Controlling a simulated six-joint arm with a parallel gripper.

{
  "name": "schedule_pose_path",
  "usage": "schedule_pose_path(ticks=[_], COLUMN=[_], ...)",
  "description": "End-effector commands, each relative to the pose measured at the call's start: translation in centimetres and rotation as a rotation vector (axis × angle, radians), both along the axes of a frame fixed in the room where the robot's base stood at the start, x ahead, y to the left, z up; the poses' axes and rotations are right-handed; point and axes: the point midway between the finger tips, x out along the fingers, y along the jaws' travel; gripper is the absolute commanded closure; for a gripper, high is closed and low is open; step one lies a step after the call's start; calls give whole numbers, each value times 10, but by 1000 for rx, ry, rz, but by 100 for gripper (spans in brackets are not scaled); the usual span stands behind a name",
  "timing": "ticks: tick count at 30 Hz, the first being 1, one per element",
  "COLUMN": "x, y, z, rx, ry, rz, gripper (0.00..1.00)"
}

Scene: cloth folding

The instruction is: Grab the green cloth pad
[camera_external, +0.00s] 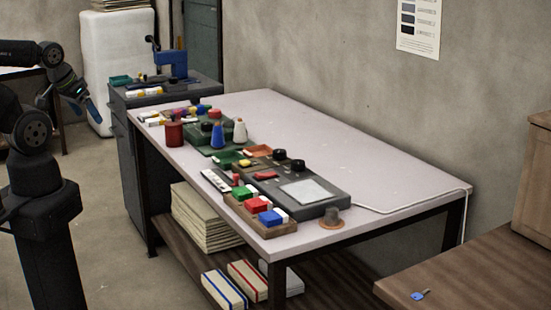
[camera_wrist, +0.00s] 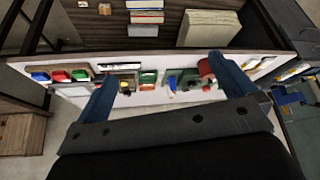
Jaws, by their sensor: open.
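A small flat green piece (camera_external: 228,157) lies on the pale table, left of an orange-brown tray. A larger dark green flat piece (camera_external: 198,140) lies farther back, under and around the spools. I cannot tell which of the two is the cloth pad. In the wrist view green shows near the table's middle (camera_wrist: 148,78), small and partly unclear. My gripper (camera_external: 88,108) is at the far left of the external view, away from the table. In the wrist view its two blue fingers (camera_wrist: 165,70) are spread apart with nothing between them.
Red, blue and white spools (camera_external: 218,135) stand near the green pieces. A grey device (camera_external: 300,190) and a wooden tray of coloured blocks (camera_external: 260,222) crowd the front end. The table's right rear side (camera_external: 370,165) is clear. Stacked cloths (camera_external: 205,220) sit on the lower shelf.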

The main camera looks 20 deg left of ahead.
Motion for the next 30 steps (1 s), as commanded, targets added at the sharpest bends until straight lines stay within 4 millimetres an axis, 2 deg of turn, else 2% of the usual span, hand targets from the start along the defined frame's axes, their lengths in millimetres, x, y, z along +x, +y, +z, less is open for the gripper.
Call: schedule_pose_path(ticks=[13,17,18,26,30], x=[0,0,0,0,7], y=[0,0,0,0,-8], z=[0,0,0,0,8], rx=[0,0,0,0,3], ry=[0,0,0,1,17], rz=[0,0,0,0,-14], gripper=[0,26,29,29,29])
